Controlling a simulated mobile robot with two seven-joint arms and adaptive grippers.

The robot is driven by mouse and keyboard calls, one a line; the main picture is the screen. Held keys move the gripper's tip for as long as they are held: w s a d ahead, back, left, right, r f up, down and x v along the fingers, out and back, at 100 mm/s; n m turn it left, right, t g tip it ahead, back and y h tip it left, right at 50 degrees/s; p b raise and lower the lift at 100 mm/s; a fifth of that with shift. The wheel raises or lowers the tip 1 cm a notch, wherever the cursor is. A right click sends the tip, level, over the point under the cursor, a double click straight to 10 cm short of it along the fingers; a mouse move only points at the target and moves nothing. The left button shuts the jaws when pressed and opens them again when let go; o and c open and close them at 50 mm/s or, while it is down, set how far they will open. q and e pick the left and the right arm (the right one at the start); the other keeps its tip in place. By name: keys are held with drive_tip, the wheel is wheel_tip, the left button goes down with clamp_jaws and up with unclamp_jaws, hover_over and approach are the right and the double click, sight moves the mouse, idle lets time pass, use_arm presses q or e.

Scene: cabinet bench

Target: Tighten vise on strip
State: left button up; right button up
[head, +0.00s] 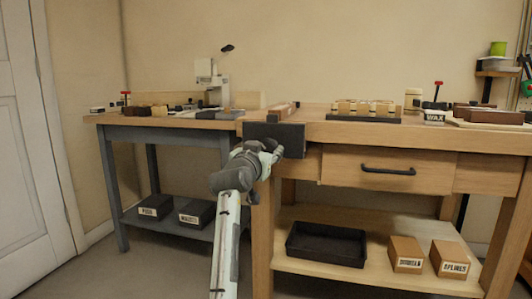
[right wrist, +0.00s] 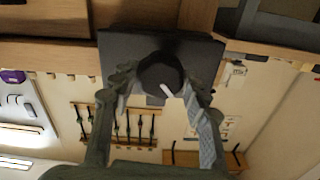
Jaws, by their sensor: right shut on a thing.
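The vise (head: 288,139) is a dark plate on the front left corner of the wooden bench. A brown wooden strip (head: 284,110) shows above its top edge; whether the jaw touches it I cannot tell. My right gripper (head: 266,147) is at the vise's front face. In the right wrist view, the vise plate (right wrist: 205,50) fills the top middle, with a dark round hub (right wrist: 160,72) and a pale bar on it. My two right fingers are around the hub, shut on the vise handle; the exact contact is partly hidden. My left gripper is not in view.
The wooden bench (head: 440,140) has a drawer (head: 390,172) right of the vise and a black tray (head: 326,244) on its lower shelf. A block rack (head: 365,110) stands on top. A grey table (head: 165,124) adjoins at the left.

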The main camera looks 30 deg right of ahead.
drive_tip(key=shift+a, duration=0.15)
drive_tip(key=o, duration=1.2)
drive_tip(key=shift+r, duration=0.1)
drive_tip(key=shift+c, duration=0.2)
drive_tip(key=v, duration=1.2)
